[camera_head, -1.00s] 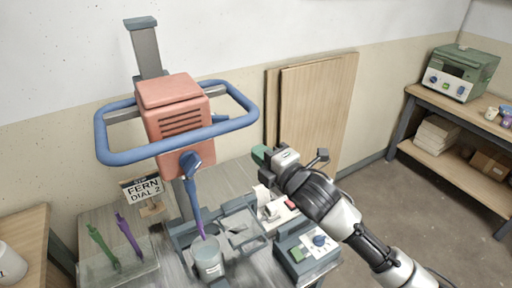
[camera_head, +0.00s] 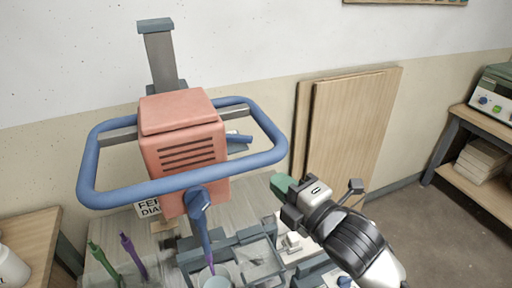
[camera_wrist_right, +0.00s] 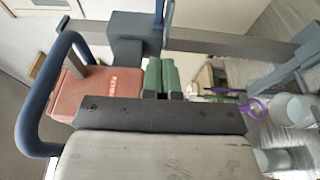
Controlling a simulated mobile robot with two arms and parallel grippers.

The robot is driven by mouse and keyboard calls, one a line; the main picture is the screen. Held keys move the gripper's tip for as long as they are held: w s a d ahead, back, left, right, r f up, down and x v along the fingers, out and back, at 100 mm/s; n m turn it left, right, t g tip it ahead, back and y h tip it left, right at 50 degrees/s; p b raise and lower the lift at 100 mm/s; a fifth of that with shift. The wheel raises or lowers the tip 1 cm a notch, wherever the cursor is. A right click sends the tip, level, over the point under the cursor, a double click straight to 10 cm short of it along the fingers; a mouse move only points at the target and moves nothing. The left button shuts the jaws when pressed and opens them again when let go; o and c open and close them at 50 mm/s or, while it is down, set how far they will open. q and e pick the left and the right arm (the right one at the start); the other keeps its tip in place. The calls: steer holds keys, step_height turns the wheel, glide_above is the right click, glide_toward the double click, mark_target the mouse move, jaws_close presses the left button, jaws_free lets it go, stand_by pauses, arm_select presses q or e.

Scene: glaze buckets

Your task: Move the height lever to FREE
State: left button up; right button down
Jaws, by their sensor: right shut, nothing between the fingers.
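The mixer's salmon-pink head (camera_head: 182,140) stands on a grey column with a blue ring handle (camera_head: 88,165) around it. A short blue lever (camera_head: 238,138) sticks out of the head's right side; I take it for the height lever, and no FREE mark on it is readable. My right gripper (camera_head: 281,183), with green fingertips, is right of the head, just below the ring, and apart from the lever. Its fingers are together and empty. In the right wrist view, the green fingers (camera_wrist_right: 160,78) show beside the pink head (camera_wrist_right: 95,95). My left gripper is out of view.
Green (camera_head: 101,260) and purple (camera_head: 132,255) tools stand at left. Wooden boards (camera_head: 350,130) lean on the wall behind.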

mark_target(248, 142)
steer(key=p+x, duration=0.1)
steer(key=x, duration=0.2)
steer(key=d+p+x, duration=0.1)
steer(key=x, duration=0.3)
steer(key=w+p+x, duration=0.1)
steer(key=p+x, duration=0.1)
steer(key=x, duration=0.1)
steer(key=shift+w+a+r, duration=0.1)
steer(key=shift+w+r, duration=0.05)
steer(key=shift+w, duration=0.2)
steer(key=shift+w+d, duration=0.2)
steer(key=shift+w, duration=0.35)
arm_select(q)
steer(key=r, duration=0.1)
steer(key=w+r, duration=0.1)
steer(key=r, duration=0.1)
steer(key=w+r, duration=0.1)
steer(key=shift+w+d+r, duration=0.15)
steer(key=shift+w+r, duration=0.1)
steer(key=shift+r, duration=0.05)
arm_select(e)
steer(key=shift+w, duration=0.1)
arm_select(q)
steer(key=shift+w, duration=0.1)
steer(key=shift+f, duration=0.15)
arm_select(e)
steer(key=shift+w+d, duration=0.1)
steer(key=shift+d, duration=0.05)
